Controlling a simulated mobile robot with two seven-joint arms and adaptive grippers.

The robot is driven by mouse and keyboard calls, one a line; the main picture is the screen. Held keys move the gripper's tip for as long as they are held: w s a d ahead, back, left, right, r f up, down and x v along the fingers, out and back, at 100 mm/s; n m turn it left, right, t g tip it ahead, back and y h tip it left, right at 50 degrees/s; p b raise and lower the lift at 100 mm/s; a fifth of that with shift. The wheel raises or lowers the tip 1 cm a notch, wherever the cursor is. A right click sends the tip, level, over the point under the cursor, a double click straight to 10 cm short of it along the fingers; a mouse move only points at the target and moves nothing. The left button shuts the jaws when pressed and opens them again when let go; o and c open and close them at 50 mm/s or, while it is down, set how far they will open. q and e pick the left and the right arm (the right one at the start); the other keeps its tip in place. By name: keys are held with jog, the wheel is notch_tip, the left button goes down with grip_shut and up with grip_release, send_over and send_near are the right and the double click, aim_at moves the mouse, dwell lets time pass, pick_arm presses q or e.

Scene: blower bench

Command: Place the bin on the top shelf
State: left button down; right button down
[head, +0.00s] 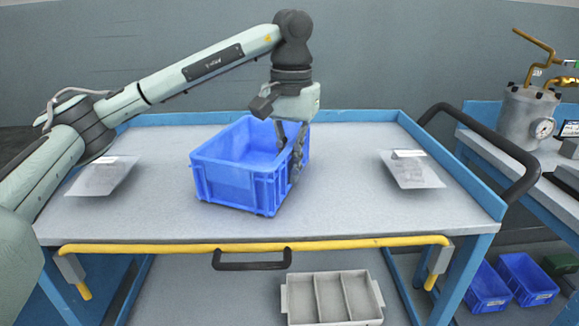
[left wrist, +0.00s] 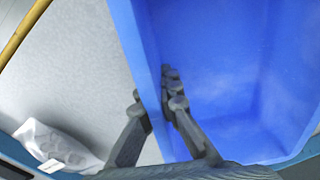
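The open blue bin (head: 228,181) stands on the grey top surface (head: 350,205) of a blue-framed bench, left of its middle. It looks empty. My left gripper (head: 290,152) reaches down from above at the bin's right wall. In the left wrist view, the fingers (left wrist: 155,92) straddle the thin wall of the bin (left wrist: 225,60), one inside and one outside, with the tips close against it. They look closed on the wall. The bin seems to rest on the surface; any small gap beneath is hard to tell. My right gripper is out of view.
Clear bags lie left (head: 102,176) and right (head: 411,170) of the bin. A yellow bar (head: 255,247) and black handle (head: 250,266) run along the front. Below stands a divided grey tray (head: 333,297). At right are a metal tank (head: 525,115) and small blue bins (head: 527,279).

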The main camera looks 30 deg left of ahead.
pick_arm(q)
jog(key=shift+f, duration=0.1)
jog(key=c, duration=1.9)
grip_release()
jog(key=shift+o, duration=0.9)
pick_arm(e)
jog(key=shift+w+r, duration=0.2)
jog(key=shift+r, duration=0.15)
